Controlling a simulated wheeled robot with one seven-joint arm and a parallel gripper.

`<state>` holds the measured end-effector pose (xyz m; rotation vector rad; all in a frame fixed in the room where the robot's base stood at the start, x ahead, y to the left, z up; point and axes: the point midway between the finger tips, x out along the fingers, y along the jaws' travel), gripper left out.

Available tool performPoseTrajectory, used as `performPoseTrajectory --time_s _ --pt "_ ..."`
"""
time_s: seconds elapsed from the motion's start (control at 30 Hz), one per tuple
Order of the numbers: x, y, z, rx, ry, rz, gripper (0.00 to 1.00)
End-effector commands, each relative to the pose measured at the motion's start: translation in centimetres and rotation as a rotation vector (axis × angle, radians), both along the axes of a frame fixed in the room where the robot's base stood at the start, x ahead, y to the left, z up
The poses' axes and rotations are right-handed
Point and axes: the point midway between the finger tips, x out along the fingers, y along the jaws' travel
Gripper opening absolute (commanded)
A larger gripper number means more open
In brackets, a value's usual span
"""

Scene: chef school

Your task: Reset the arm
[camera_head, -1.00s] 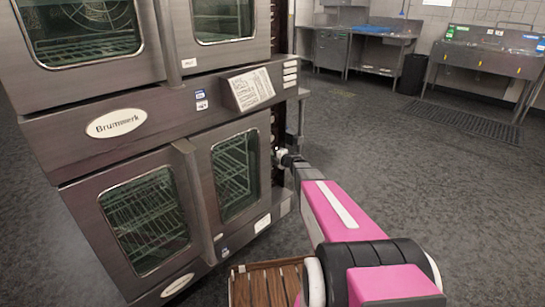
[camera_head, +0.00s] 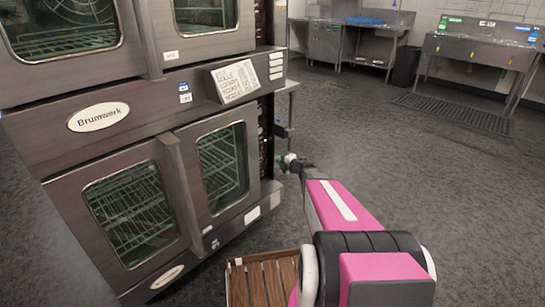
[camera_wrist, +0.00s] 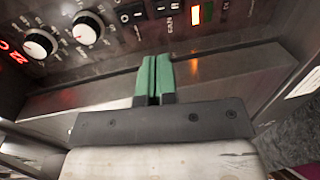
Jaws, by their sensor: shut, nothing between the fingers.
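My gripper (camera_wrist: 154,80) shows in the wrist view with its two green fingers pressed together and nothing between them. It is close in front of the oven's control panel (camera_wrist: 120,45), which carries white knobs, switches and a lit indicator. I cannot tell whether the fingertips touch the panel. In the head view my pink and black arm reaches forward to the right of the oven stack (camera_head: 150,130), and my gripper is small near the oven's right side.
The steel double oven has glass doors (camera_head: 133,213), all shut. A wooden slatted surface (camera_head: 262,280) shows low in front. A steel sink (camera_head: 480,50), a work table (camera_head: 375,35) and a dark bin (camera_head: 406,66) stand at the back. The grey floor at right is clear.

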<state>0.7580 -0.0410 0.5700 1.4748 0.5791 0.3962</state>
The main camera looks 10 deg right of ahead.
Motion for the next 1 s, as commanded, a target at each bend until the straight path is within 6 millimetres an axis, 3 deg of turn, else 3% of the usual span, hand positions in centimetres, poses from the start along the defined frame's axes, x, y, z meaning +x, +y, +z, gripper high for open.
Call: performPoseTrajectory --time_s 0.13,0.57,0.83,1.0 --pt "-0.7 -0.5 -0.1 0.000 0.000 0.000 0.00" --pt "-0.6 -0.7 0.4 0.020 0.015 -0.058 0.00" --pt "-0.6 -3.1 2.6 0.178 0.144 -0.427 0.00" --pt "-2.4 -5.0 2.9 0.332 0.295 -0.718 0.00"
